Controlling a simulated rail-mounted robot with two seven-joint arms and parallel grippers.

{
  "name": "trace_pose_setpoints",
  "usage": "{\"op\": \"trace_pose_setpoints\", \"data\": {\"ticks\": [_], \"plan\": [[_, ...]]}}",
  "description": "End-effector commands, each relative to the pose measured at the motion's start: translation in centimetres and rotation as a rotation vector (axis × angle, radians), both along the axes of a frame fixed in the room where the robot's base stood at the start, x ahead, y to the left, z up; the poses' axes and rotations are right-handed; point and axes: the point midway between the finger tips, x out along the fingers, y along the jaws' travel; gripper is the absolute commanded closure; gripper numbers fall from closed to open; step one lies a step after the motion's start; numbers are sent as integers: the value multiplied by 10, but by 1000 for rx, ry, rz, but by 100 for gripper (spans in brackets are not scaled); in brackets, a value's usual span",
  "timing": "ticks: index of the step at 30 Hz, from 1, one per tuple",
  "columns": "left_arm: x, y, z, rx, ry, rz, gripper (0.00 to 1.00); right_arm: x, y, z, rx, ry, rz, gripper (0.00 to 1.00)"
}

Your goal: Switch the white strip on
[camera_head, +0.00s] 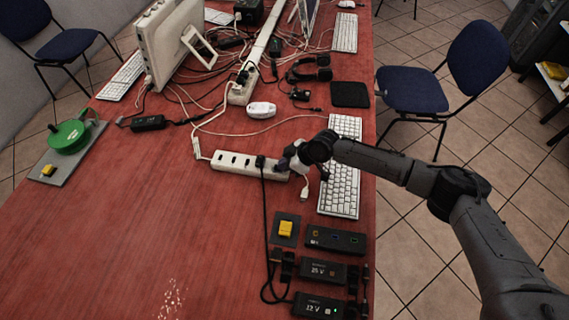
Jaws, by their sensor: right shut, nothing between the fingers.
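The white strip (225,161) lies across the middle of the red table, with a row of dark sockets along its top. A black plug (260,162) sits in it near its right end, and a black cord runs down from the plug. A white cable leaves its left end. My right gripper (287,162) is shut and empty at the strip's right end, covering part of it. Whether it touches the strip, I cannot tell. No switch shows clearly on the strip; the gripper may hide it. My left gripper is out of view.
A white keyboard (342,188) lies under my right arm. Dark power boxes (322,272) and a yellow button (286,229) stand at the front right. A white mouse (261,109) and tangled cables lie behind the strip. The table's front left (130,230) is clear.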

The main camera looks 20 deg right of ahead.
Motion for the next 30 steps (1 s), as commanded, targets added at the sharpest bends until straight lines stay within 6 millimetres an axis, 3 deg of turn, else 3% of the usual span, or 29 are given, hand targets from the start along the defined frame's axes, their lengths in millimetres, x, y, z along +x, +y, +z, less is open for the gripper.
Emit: {"op": "trace_pose_setpoints", "data": {"ticks": [18, 30], "plan": [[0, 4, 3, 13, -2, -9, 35, 9, 18, 8, 8, -5, 4, 100], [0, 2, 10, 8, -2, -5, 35, 9, 18, 15, 10, -6, 4, 100]]}}
